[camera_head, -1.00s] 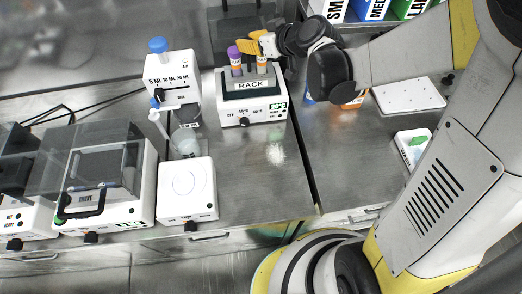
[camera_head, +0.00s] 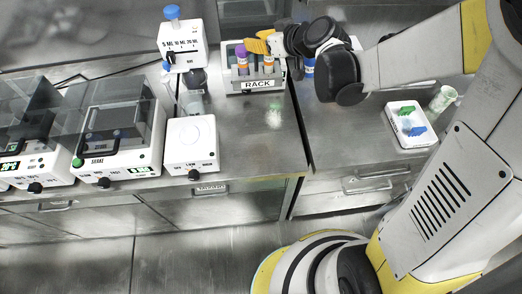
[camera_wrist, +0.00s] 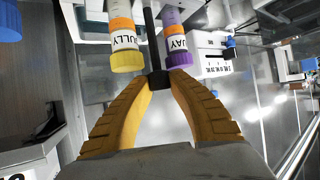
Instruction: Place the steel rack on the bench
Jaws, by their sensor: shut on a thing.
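The grey steel rack (camera_head: 241,74), with a white RACK label on its front, stands upright at the back of the bench (camera_head: 250,130) in the head view. It holds tubes, including a purple-capped one (camera_head: 242,54) and an orange-labelled one (camera_head: 268,62). My gripper (camera_head: 258,42) has its yellow fingers at the rack's top. In the wrist view my gripper (camera_wrist: 160,80) is shut on a dark part of the rack, between a yellow-capped tube (camera_wrist: 124,45) and a purple-capped tube (camera_wrist: 175,45). Contact under the rack is hidden.
A white block heater is mostly hidden behind the rack. Left of it stand a dispenser (camera_head: 183,45), a small white stirrer (camera_head: 192,143) and a lidded shaker (camera_head: 115,150). A white tray (camera_head: 411,125) lies on the right bench. Bench in front of the rack is clear.

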